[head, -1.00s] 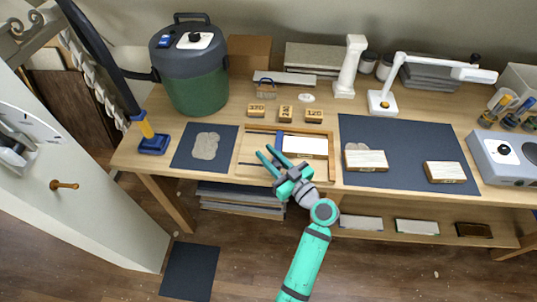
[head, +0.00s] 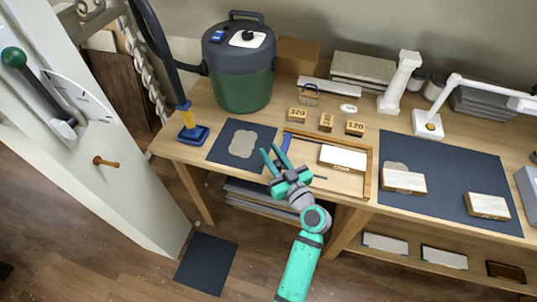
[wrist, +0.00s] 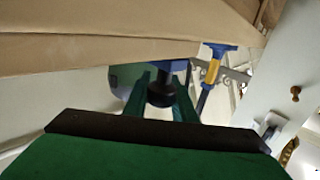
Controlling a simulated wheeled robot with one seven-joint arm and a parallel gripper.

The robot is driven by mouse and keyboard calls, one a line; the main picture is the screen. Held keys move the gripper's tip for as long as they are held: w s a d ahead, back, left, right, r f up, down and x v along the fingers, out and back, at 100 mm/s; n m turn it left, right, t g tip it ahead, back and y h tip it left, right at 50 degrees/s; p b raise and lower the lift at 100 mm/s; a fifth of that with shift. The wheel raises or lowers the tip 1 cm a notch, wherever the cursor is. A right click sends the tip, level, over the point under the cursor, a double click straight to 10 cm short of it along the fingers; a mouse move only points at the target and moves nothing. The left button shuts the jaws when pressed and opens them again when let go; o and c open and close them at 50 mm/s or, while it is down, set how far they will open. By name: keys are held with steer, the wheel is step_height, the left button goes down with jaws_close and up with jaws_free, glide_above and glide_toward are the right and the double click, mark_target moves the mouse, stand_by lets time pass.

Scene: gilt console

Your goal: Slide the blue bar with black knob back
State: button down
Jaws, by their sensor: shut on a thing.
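The blue bar (head: 286,143) lies at the left side of a shallow wooden tray (head: 371,170) on the bench. Its far end shows in the head view; its near part is hidden by my gripper (head: 272,157). In the wrist view the black knob (wrist: 161,92) sits between my two green fingers, with some blue just behind it. My gripper (wrist: 160,95) is shut on the knob. A white block with a wooden front (head: 343,157) stands in the tray to the right, apart from the bar.
A dark mat (head: 242,144) with a grey patch lies left of the tray, and a larger dark mat (head: 450,170) with two blocks lies right. Labelled wooden blocks (head: 326,122) stand behind the tray. A green vacuum canister (head: 240,75) stands at the back left. The tray's middle is clear.

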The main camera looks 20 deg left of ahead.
mark_target(279, 167)
steer(key=shift+a+r, duration=0.1)
steer(key=shift+a, duration=0.1)
steer(key=c, duration=1.5)
jaws_free()
steer(key=shift+a, duration=0.1)
steer(key=shift+o, duration=0.2)
steer(key=shift+s+d, duration=0.3)
steer(key=shift+d, duration=0.15)
steer(key=v, duration=1)
steer(key=shift+w, duration=0.1)
